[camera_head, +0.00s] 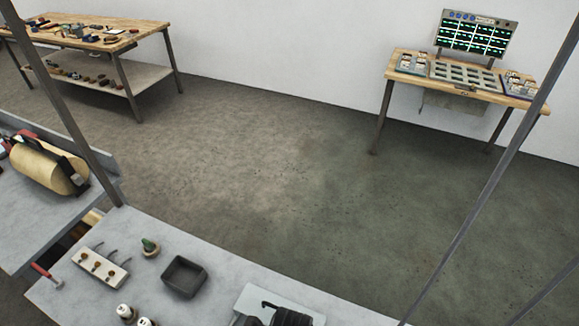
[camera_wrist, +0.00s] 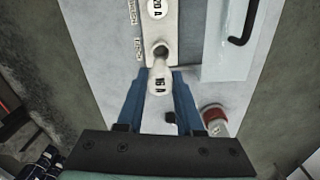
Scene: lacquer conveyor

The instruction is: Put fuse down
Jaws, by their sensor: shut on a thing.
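In the wrist view my gripper (camera_wrist: 159,78) has its two blue fingers shut on a white fuse (camera_wrist: 159,86) marked 16 A. The fuse lies between the fingers with its narrower end pointing away from my gripper, toward a dark round socket (camera_wrist: 160,51) in a pale strip (camera_wrist: 163,33). I cannot tell whether the fuse end touches the socket. Another white fuse (camera_wrist: 157,9) marked 20 A sits farther up the same strip. My gripper cannot be clearly made out in the head view.
A light panel with a black handle (camera_wrist: 241,25) lies right of the strip. A red-and-white round part (camera_wrist: 213,117) is near the right finger. In the head view, the grey worktop (camera_head: 215,310) holds a black tray (camera_head: 184,277), a white block (camera_head: 100,268) and small white cylinders (camera_head: 126,312).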

